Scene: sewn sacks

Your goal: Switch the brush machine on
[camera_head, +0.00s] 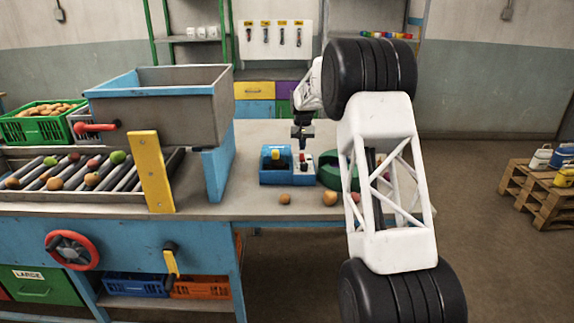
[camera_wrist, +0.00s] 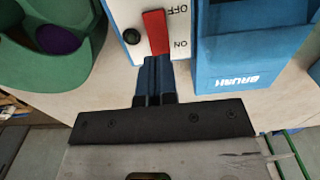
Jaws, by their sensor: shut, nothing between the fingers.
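The brush machine (camera_head: 275,177) is a blue box with a yellow part on top, standing on the grey bench. In the wrist view its blue housing (camera_wrist: 252,50) carries the word BRUSH, upside down. Beside it is a white switch panel (camera_wrist: 176,22) marked OFF and ON, with a red lever (camera_wrist: 157,32) and a black knob (camera_wrist: 132,36). The lever's lower end lies beside the ON mark. My gripper (camera_wrist: 155,62) is shut and empty, its fingertips right at that end; I cannot tell whether they touch. In the head view my gripper (camera_head: 302,148) is above the panel.
A green rounded container (camera_head: 329,170) stands right of the machine; in the wrist view a purple thing lies in it. Potatoes (camera_head: 285,198) lie at the bench's front. A grey hopper (camera_head: 175,108) and roller conveyor (camera_head: 90,178) stand left. My arm hides the bench's right end.

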